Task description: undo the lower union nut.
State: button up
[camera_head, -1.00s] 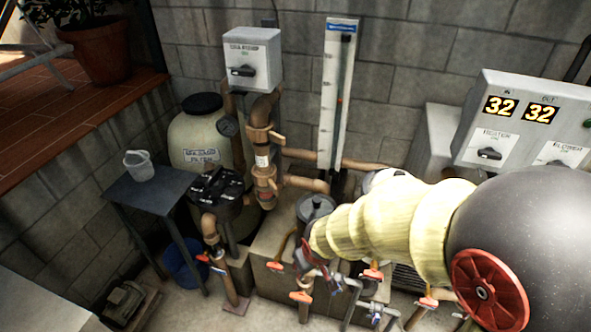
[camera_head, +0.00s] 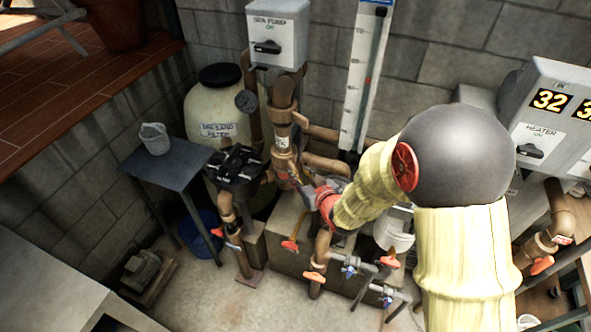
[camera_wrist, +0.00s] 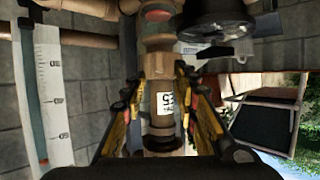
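The lower union nut (camera_head: 281,168) is a tan-brown winged collar on the vertical pipe, just below a white label (camera_head: 282,143). My gripper (camera_head: 300,186) is at the pipe from the right, partly hiding the nut's lower right side. The wrist view appears upside down. There, the nut (camera_wrist: 158,66) sits above the label (camera_wrist: 166,103), with the two fingers of my gripper (camera_wrist: 161,78) on either side of it. The fingers are apart. I cannot tell whether the tips touch the nut.
A black valve top (camera_head: 232,165) stands close left of the pipe. A white gauge board (camera_head: 360,90) rises behind right. Orange-handled valves (camera_head: 314,277) are below. A grey table (camera_head: 172,165) stands at left. The front floor is clear.

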aim_at(295, 170)
jog(key=x, duration=0.5)
jog(key=shift+f+b, duration=0.1)
jog(key=shift+b, duration=0.2)
jog(key=shift+d, duration=0.1)
jog(key=shift+s, duration=0.1)
jog(key=c, duration=0.3)
jog(key=c, duration=0.4)
grip_shut()
